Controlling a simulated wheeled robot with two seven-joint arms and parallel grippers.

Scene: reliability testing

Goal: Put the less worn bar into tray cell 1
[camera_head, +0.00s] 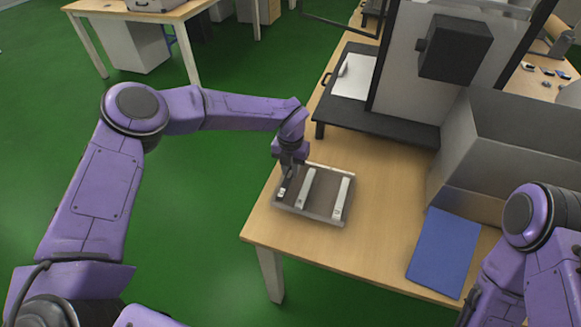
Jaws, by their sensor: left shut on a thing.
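A shallow grey tray (311,214) lies near the left edge of the wooden table. Two light metal bars lie lengthwise in it, a middle bar (308,188) and a right bar (342,197). My left gripper (287,178) points down over the tray's left side. It is shut on a small light piece, apparently a bar, at the leftmost part of the tray. The gripper partly hides this piece, and I cannot tell whether it touches the tray floor. Wear on the bars and any cell numbers are too small to make out. My right gripper is not in view.
A blue mat (444,251) lies right of the tray on the table (375,226). A grey open box (470,165) stands behind the mat. A dark-based stand with a black block (455,50) is at the back. Bare table lies between tray and mat.

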